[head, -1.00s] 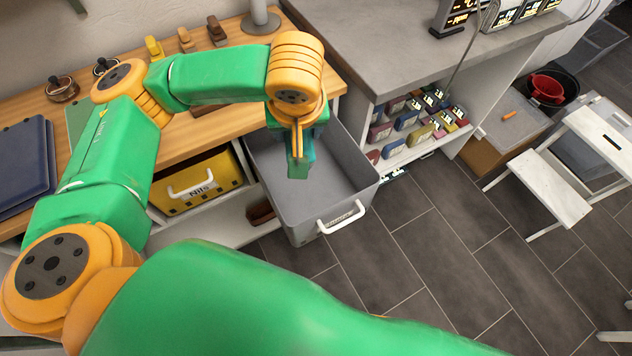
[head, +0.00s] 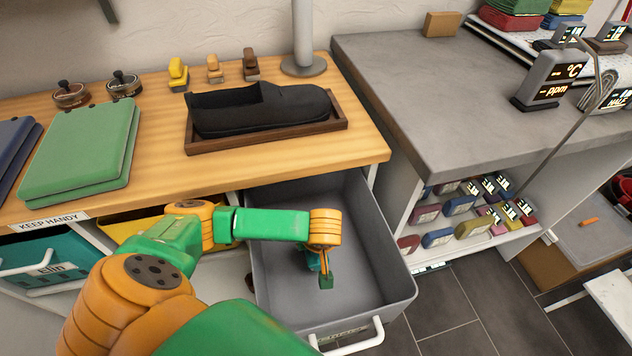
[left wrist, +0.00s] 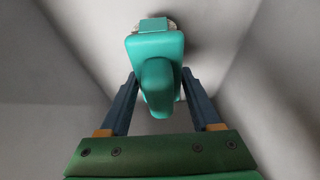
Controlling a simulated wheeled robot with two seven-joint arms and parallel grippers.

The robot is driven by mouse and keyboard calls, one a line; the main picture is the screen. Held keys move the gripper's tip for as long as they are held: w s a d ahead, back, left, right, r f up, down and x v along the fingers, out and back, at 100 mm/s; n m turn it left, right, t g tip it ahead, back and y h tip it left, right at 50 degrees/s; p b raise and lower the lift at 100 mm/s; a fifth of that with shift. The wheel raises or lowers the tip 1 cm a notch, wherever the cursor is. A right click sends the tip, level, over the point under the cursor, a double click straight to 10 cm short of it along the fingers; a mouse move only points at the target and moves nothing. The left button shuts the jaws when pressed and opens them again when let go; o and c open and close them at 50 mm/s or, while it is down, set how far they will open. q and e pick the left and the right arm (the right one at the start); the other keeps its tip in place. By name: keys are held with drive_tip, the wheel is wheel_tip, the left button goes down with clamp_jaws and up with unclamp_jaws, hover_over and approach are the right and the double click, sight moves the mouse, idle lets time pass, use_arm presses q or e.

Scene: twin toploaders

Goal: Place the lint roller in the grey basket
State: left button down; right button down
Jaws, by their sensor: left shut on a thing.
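The lint roller (left wrist: 155,55) is teal with a pale end and lies between the two fingers of my left gripper (left wrist: 157,88) in the left wrist view. The gripper is shut on it. In the head view my left gripper (head: 320,266) hangs within the opening of the grey basket (head: 398,292), which is pulled out below the wooden counter. The grey basket walls (left wrist: 50,65) surround the roller in the left wrist view. I cannot tell whether the roller touches the basket floor. My right gripper is not in view.
The wooden counter (head: 160,165) holds a tray with a black shoe (head: 265,108) and green folders (head: 82,150). A teal bin (head: 40,265) and a yellow bin (head: 120,226) sit below it. A grey-topped unit (head: 400,75) stands right of the basket.

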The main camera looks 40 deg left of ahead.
use_arm(q)
wheel_tip(320, 180, down, 4)
drive_tip(key=shift+w+r+b, duration=0.15)
drive_tip(key=shift+r+b, duration=0.05)
drive_tip(key=shift+b, duration=0.15)
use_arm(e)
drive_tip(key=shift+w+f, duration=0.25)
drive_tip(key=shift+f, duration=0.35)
use_arm(q)
drive_tip(key=shift+c, duration=0.5)
unclamp_jaws()
drive_tip(key=shift+f, duration=0.1)
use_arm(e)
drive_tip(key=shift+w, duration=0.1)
